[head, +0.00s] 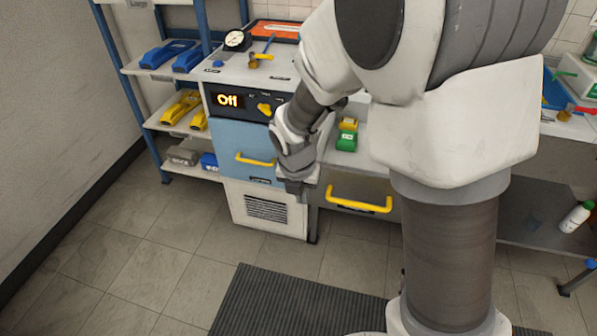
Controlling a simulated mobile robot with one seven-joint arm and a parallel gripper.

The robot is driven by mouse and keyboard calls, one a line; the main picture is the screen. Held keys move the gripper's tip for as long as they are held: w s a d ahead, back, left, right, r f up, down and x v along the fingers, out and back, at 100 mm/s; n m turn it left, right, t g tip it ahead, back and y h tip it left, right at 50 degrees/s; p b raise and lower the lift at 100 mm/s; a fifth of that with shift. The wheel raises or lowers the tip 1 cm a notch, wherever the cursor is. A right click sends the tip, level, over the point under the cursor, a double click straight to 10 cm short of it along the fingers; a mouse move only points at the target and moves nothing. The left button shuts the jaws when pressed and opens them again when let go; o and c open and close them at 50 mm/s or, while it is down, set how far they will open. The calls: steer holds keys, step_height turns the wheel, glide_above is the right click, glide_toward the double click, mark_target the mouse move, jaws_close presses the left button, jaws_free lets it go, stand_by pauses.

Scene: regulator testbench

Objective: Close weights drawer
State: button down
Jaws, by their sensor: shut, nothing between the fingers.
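Two fronts with yellow handles are in the head view, and I cannot read which one is the weights drawer. A grey drawer (376,189) sits under the bench, with a yellow bar handle (358,205). Left of it is a blue front (234,140) with a yellow handle (256,161) and a small label too small to read. My gripper (296,191) points down in front of the cabinet, between the two handles and apart from both as far as I can see. It is shut and empty. My arm hides part of the bench and the fronts behind it.
A control panel (243,101) reads "Off". A green and yellow block (347,134) stands on the bench. Shelves (150,70) with blue and yellow items stand left. A gauge (236,40) sits on top. A dark mat (285,305) lies on otherwise clear floor.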

steer(key=shift+w+d, duration=0.2)
steer(key=shift+w, duration=0.45)
steer(key=shift+w+d, duration=0.25)
steer(key=shift+w, duration=0.4)
steer(key=shift+w+d, duration=0.2)
steer(key=shift+w, duration=0.45)
